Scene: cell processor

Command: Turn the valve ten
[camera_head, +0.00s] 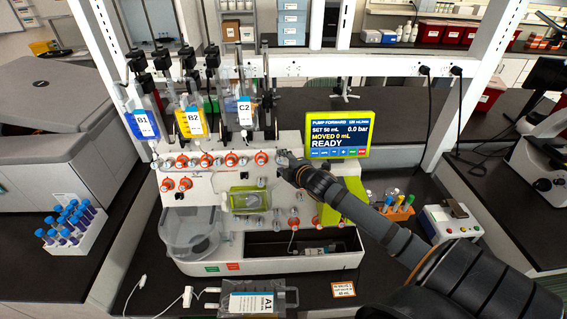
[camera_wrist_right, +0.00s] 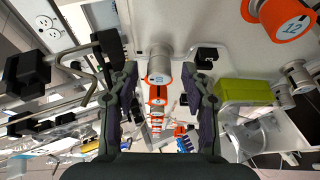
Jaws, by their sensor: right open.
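In the right wrist view a grey valve knob (camera_wrist_right: 160,64) with a pale face lies between the fingers of my right gripper (camera_wrist_right: 159,75). Its small label looks like 10 but is hard to read. A gap shows on each side of the knob. In the head view the right gripper (camera_head: 283,165) is at the machine's front panel, at the right end of the upper valve row, and partly covers the valves there. It is open and empty. My left gripper is not in view.
An orange valve marked 12 (camera_wrist_right: 290,27) and a row of orange valves (camera_wrist_right: 156,95) are near the gripper. Hanging bags B1 (camera_head: 145,124), B2 (camera_head: 193,121) and C2 (camera_head: 245,112) are at left. The pump screen (camera_head: 338,135) reads READY. A tube rack (camera_head: 72,228) stands far left.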

